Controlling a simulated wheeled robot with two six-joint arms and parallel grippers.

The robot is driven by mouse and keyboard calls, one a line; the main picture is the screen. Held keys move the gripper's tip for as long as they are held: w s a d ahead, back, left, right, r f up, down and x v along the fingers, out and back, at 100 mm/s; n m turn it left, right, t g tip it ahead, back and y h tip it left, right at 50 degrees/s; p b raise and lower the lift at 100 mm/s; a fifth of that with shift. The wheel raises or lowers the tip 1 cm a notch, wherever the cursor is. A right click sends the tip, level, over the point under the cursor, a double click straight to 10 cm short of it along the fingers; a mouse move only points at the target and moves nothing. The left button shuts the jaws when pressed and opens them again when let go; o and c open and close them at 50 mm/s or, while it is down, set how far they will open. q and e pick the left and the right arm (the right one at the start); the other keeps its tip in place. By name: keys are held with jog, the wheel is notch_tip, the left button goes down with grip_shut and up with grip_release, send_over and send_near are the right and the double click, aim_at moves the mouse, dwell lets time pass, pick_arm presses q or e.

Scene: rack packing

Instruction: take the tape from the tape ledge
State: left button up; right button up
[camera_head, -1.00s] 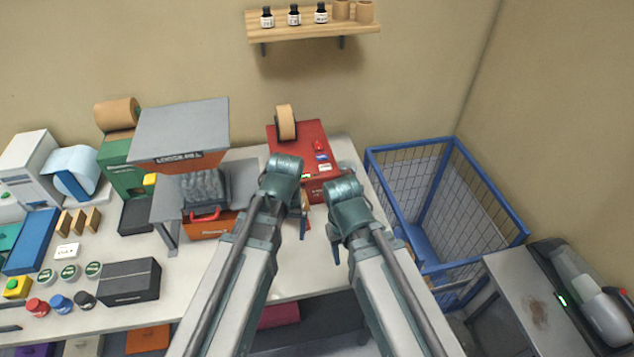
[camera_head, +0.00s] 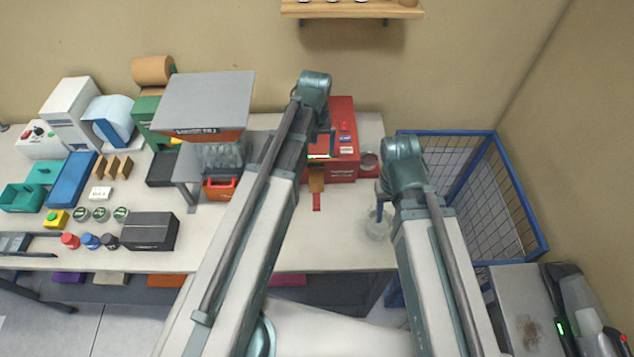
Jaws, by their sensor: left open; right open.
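The red tape machine (camera_head: 343,125) stands at the back right of the table. A brown strip of tape (camera_head: 316,180) hangs at its front, above a narrow red tongue (camera_head: 316,203) that looks like the ledge. My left gripper (camera_head: 324,135) is open at the machine's front left, above and behind the tape; its fingers are mostly hidden by my wrist. I see no contact with the tape. My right gripper (camera_head: 381,197) is open and empty, to the right of the tape over the table's right end.
A grey-topped stand (camera_head: 205,100) is to the left. A blue wire cage (camera_head: 520,205) stands off the table's right end.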

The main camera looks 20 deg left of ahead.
pick_arm(q)
jog(key=b, duration=0.6)
send_over(316, 180)
jog(key=f, duration=0.6)
jog(key=shift+w+a+f, duration=0.15)
jog(key=shift+w+f, duration=0.05)
jog(key=shift+f, duration=0.1)
notch_tip(316, 180, down, 5)
jog(key=b, duration=0.4)
jog(key=shift+s+f+b, duration=0.1)
jog(key=shift+s+b, duration=0.05)
jog(key=shift+b, duration=0.25)
jog(key=shift+c, duration=0.2)
jog(key=c, duration=1.4)
jog(key=shift+o, duration=0.2)
jog(key=shift+r+p, duration=0.3)
